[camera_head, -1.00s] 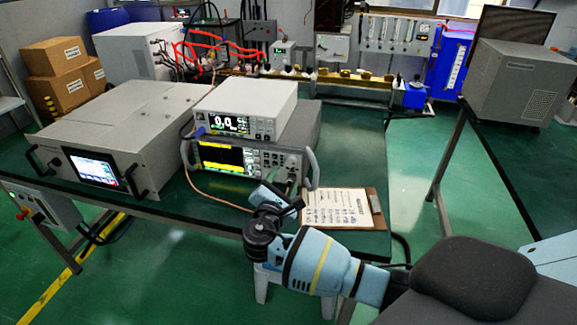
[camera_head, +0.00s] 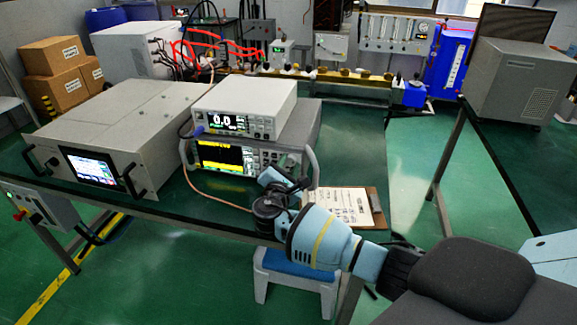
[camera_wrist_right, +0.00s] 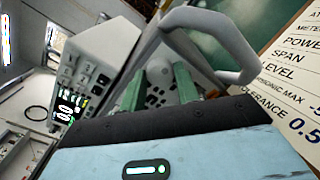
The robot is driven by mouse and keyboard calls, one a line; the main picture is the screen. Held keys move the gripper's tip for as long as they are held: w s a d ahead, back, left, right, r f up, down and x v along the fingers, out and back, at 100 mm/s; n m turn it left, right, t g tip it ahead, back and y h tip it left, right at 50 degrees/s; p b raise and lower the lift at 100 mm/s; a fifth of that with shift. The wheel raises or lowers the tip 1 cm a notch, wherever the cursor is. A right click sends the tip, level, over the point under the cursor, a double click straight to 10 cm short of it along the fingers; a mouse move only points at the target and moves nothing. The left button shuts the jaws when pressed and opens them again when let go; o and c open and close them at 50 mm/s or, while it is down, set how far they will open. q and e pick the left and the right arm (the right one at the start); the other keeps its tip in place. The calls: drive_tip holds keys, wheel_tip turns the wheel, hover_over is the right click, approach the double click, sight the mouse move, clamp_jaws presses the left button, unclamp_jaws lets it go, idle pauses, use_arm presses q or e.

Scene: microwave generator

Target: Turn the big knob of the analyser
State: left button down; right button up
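The analyser (camera_head: 228,158) is the lower bench instrument with a yellow and black screen, under a white meter. In the right wrist view its big grey round knob (camera_wrist_right: 159,71) shows ahead between my fingertips, among small dark buttons. My right gripper (camera_wrist_right: 158,90) is open, with one green finger on each side of the knob's line; I cannot tell whether they touch it. In the head view my right gripper (camera_head: 288,172) is in front of the analyser's right end and hides the knob. My left gripper is not in view.
The analyser's grey handle (camera_wrist_right: 240,50) arches close to my right finger. A white meter (camera_head: 240,108) sits on top. A clipboard (camera_head: 345,206) lies to the right, and a large grey unit (camera_head: 125,130) stands to the left. A cable runs along the front.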

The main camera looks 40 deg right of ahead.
drive_tip(key=c, duration=0.5)
drive_tip(key=shift+o, duration=0.2)
drive_tip(key=shift+f, duration=0.1)
drive_tip(key=shift+m+b, duration=0.35)
drive_tip(key=shift+m, duration=0.45)
drive_tip(key=m+b, duration=0.2)
drive_tip(key=m, duration=0.2)
drive_tip(key=shift+f, duration=0.2)
drive_tip(key=m+b, duration=0.2)
drive_tip(key=m, duration=0.2)
drive_tip(key=m+b, duration=0.2)
drive_tip(key=shift+m, duration=0.3)
drive_tip(key=shift+m+b, duration=0.9)
drive_tip(key=shift+m, duration=0.1)
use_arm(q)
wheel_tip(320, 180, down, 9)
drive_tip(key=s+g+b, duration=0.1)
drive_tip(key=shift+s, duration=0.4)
use_arm(e)
drive_tip(key=shift+r+m, duration=0.15)
drive_tip(key=shift+m, duration=0.65)
